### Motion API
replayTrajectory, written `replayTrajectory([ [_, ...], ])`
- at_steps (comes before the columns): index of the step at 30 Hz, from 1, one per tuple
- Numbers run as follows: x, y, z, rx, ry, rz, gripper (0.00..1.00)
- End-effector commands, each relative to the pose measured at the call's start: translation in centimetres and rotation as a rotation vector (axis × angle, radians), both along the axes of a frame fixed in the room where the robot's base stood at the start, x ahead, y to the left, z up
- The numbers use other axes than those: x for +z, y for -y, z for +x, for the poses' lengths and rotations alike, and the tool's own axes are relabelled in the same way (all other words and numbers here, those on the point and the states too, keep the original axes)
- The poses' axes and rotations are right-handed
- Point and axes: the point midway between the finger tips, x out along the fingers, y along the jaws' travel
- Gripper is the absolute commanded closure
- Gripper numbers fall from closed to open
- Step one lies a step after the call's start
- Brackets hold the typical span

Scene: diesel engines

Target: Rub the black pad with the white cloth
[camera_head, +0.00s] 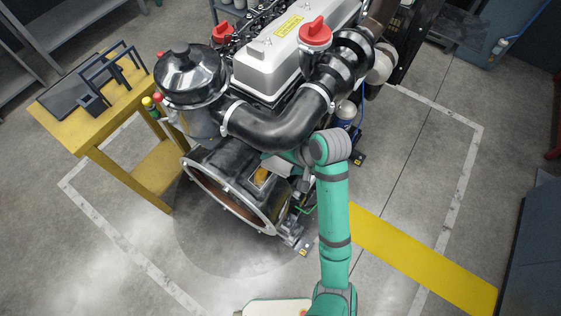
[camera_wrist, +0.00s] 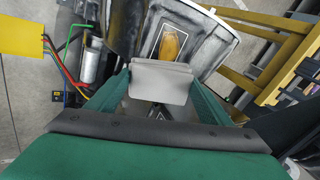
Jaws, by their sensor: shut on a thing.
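My gripper (camera_wrist: 160,97) is shut on the white cloth (camera_wrist: 160,82), which hangs as a pale grey-white piece between the green fingers in the wrist view. Just beyond it, a dark patch with a thin white outline, seemingly the black pad (camera_wrist: 184,49), lies on the engine's housing. An orange-brown mark (camera_wrist: 172,45) lies on this patch. The cloth overlaps the patch's near edge in the picture; I cannot tell whether they touch. In the head view, the cloth (camera_head: 277,166) shows pale beside the orange mark (camera_head: 262,176), with my gripper partly hidden behind my arm.
The diesel engine (camera_head: 285,60) fills the middle, with a thick black pipe (camera_head: 285,128) above the housing. A yellow table (camera_head: 70,125) with black parts stands at left. Coloured wires (camera_wrist: 68,62) and a metal cylinder (camera_wrist: 91,62) sit left of my gripper.

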Motion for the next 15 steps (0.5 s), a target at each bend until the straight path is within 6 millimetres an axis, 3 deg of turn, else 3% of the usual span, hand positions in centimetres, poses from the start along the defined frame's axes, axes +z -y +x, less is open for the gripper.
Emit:
replayTrajectory([
  [8, 0.4, 0.2, -0.1, 0.0, 0.001, 0.001, 0.52],
  [15, 2.0, 0.9, -0.6, 0.001, 0.002, 0.0, 0.52],
])
